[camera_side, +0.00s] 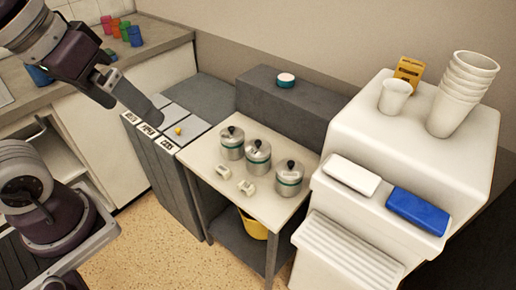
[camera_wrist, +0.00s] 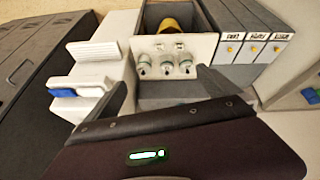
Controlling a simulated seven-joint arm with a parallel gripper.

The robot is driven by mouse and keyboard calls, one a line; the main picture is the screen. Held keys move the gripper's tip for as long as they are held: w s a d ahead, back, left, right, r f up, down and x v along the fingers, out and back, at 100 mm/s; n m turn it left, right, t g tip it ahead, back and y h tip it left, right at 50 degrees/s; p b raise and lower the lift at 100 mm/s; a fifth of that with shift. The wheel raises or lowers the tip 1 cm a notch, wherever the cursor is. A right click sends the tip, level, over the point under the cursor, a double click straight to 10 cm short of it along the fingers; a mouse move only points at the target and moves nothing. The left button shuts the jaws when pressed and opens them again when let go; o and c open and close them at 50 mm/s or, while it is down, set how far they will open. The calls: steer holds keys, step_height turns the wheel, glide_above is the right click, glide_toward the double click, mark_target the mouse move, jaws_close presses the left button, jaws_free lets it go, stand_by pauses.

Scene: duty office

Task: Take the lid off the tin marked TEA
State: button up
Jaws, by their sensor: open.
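Three metal tins with green bands and black-knobbed lids stand in a slanting row on a small pale table (camera_side: 212,155) in the side view: a left tin (camera_side: 231,146), a middle tin (camera_side: 257,160) and a right tin (camera_side: 289,182). All three lids are on. No marking is legible, so I cannot tell which tin is TEA. The tins also show small in the wrist view, the middle one (camera_wrist: 165,67) among them. My gripper (camera_side: 128,98) is open and empty, up and left of the table, well apart from the tins.
Two small white objects (camera_side: 246,188) lie in front of the tins. A dark raised block (camera_side: 310,108) stands behind. At right, a white unit (camera_side: 345,130) bears cups, a white block and a blue block (camera_side: 417,209). A yellow bucket (camera_side: 254,223) sits below the table.

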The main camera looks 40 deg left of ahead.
steer(key=w+n+g, duration=0.2)
steer(key=w+n, duration=0.5)
steer(key=w, duration=0.5)
steer(key=n+g, duration=0.3)
steer(key=n, duration=1.5)
glide_above(258, 141)
step_height(258, 141, down, 26)
steer(key=shift+s+d+f, duration=0.1)
steer(key=shift+d+f, duration=0.05)
steer(key=shift+f, duration=0.1)
step_height(258, 141, down, 7)
steer(key=shift+f, duration=0.1)
steer(key=c, duration=1.4)
